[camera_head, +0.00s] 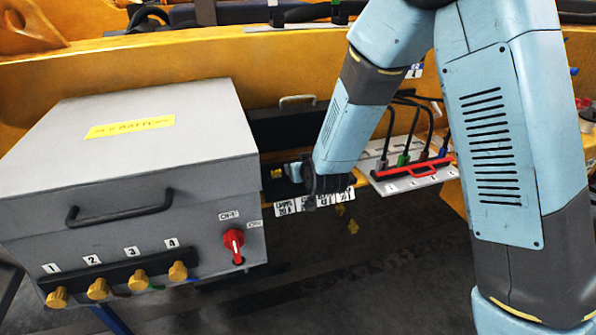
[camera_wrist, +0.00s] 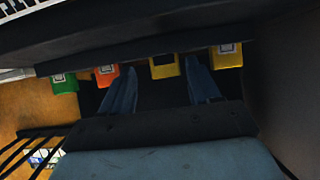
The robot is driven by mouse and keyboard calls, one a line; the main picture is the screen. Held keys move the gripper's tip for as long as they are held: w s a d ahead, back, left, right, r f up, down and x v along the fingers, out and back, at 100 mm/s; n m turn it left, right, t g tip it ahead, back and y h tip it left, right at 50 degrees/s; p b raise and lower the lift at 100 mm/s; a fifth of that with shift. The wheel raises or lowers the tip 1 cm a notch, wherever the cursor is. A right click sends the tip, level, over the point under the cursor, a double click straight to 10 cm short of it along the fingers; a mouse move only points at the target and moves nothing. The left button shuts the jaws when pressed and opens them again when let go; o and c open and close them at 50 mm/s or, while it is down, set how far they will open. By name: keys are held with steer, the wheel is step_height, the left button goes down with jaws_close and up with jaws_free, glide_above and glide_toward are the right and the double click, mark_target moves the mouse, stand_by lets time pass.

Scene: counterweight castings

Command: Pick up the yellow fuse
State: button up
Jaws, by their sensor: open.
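In the wrist view a yellow fuse (camera_wrist: 164,67) sits in a row along a dark strip, with a small pale label on its face. My gripper (camera_wrist: 161,72) is open, with one blue finger on each side of this fuse. I cannot tell whether either finger touches it. A second, darker yellow fuse (camera_wrist: 227,57) with a bluish label is just right of the fingers. In the head view my gripper (camera_head: 299,176) is at the fuse box and mostly hidden by my wrist. One yellow block (camera_head: 278,173) shows to its left.
An orange fuse (camera_wrist: 107,75) and a green fuse (camera_wrist: 64,83) are left of the yellow one. A grey battery box (camera_head: 130,150) stands at left. A cable panel with a red bar (camera_head: 412,168) is at right. White labels (camera_head: 286,209) line the fuse box's front edge.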

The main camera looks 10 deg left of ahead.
steer(key=shift+s+a, duration=0.15)
steer(key=shift+s, duration=0.05)
steer(key=shift+c, duration=1.4)
steer(key=c, duration=0.8)
steer(key=shift+c, duration=0.2)
steer(key=shift+r, duration=0.1)
